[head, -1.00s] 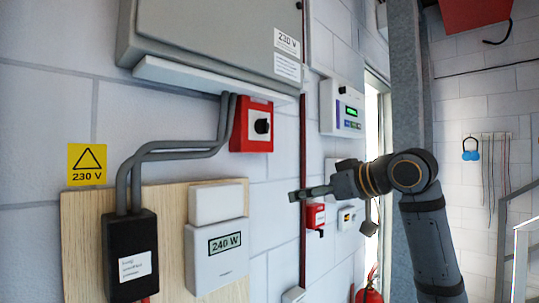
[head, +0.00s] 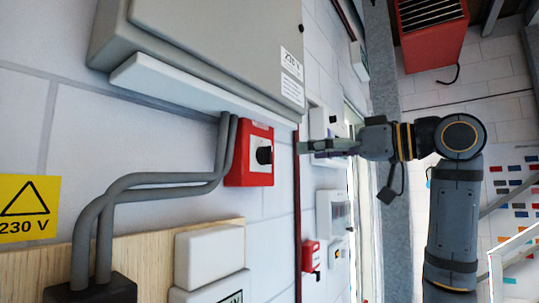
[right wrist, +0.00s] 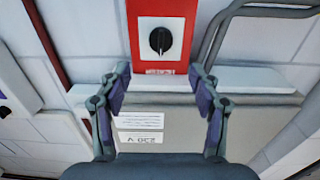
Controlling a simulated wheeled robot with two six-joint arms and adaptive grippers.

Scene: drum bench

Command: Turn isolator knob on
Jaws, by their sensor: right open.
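The isolator is a red box (head: 239,171) on the white wall, under the grey cabinet. Its black knob (head: 264,155) sits on a pale plate and faces right. My right gripper (head: 303,147) is to the right of the knob at about its height, apart from it. In the right wrist view the knob (right wrist: 160,40) is upright on its white plate, at the top centre. There the open, empty right gripper (right wrist: 160,76) has one finger on each side, below the knob in the picture. My left gripper is not in view.
The grey cabinet (head: 200,50) juts out above the isolator. Grey conduits (head: 160,183) run down to a black box (head: 95,290). A smaller red switch (head: 310,255) is lower right. A dark red vertical pipe (head: 297,215) runs beside the isolator.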

